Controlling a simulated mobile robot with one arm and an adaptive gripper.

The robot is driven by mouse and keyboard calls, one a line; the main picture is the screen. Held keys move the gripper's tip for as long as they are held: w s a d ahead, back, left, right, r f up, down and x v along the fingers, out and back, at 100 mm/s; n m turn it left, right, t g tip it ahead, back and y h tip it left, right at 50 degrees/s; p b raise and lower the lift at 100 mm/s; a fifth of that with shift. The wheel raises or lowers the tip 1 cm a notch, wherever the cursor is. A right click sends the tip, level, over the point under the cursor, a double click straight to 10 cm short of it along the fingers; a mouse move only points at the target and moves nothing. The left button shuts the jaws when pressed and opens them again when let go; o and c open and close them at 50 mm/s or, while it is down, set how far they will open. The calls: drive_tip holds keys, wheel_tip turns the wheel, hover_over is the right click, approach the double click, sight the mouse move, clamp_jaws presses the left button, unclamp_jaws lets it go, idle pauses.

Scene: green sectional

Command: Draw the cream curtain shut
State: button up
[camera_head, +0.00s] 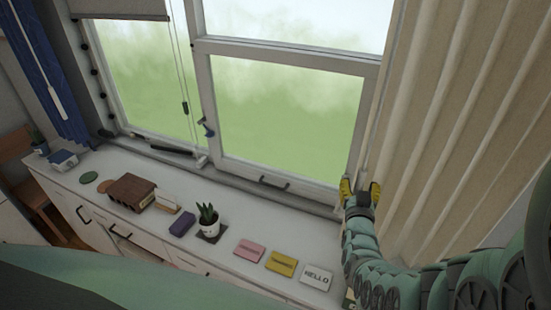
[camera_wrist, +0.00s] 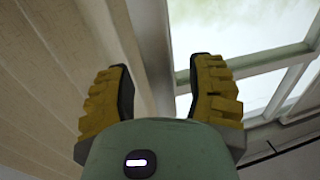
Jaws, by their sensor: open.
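The cream curtain (camera_head: 455,120) hangs in vertical folds at the right of the window in the head view. Its left edge lies near the right side of the window frame. My gripper (camera_head: 361,187) is at that left edge, low on the curtain. In the wrist view the curtain (camera_wrist: 50,70) fills the left side. The two yellow fingers of my gripper (camera_wrist: 160,90) are apart, with the curtain's edge strip behind and between them. I cannot tell whether either finger touches the cloth.
The window (camera_head: 290,110) is uncovered left of the curtain. A white sill cabinet (camera_head: 225,260) below holds a potted plant (camera_head: 207,218), a brown box (camera_head: 131,191), a purple block (camera_head: 182,224) and several cards. A blue curtain (camera_head: 45,80) hangs far left.

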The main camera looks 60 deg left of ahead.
drive_tip(key=shift+w+a+r, duration=0.1)
drive_tip(key=shift+w+a, duration=0.15)
drive_tip(key=shift+a, duration=0.05)
drive_tip(key=shift+o, duration=0.3)
clamp_jaws()
idle(0.4)
